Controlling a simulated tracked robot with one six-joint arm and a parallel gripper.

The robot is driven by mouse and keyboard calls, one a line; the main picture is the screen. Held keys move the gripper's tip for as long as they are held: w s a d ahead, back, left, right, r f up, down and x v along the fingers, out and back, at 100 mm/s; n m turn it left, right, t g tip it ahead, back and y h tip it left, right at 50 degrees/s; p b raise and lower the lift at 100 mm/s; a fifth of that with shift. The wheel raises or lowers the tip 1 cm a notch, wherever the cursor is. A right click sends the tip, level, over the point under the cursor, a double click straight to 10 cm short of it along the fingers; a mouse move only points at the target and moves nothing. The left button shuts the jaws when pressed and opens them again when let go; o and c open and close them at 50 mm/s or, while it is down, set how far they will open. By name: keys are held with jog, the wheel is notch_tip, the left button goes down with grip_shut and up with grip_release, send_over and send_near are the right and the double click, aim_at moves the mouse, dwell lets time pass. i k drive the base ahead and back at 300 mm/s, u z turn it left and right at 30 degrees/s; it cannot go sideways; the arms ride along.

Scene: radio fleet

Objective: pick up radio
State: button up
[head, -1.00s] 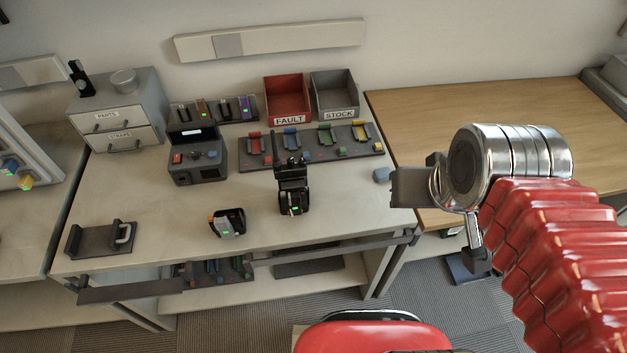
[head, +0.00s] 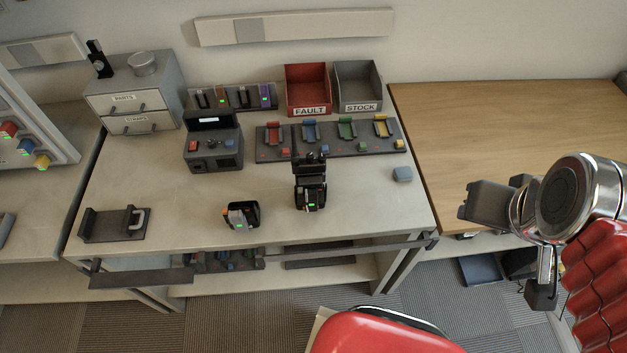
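My gripper (head: 484,203) is at the right, in front of the wooden table and well apart from both radios. Its fingers are seen at an angle that hides whether they are open. No object shows in it.
A charger row (head: 350,150) with coloured slots runs behind the radios. Red FAULT (head: 308,112) and grey STOCK (head: 360,107) bins stand behind it. A dark test box (head: 212,150), a drawer cabinet (head: 130,105) and a bracket (head: 113,238) are left. The wooden table (head: 480,130) is mostly clear.

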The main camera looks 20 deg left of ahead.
aim_at(307, 174)
jog(key=z, duration=0.05)
jog(key=k, duration=1.4)
jog(key=u, duration=1.85)
jog(key=i, duration=1)
jog(key=u, duration=0.05)
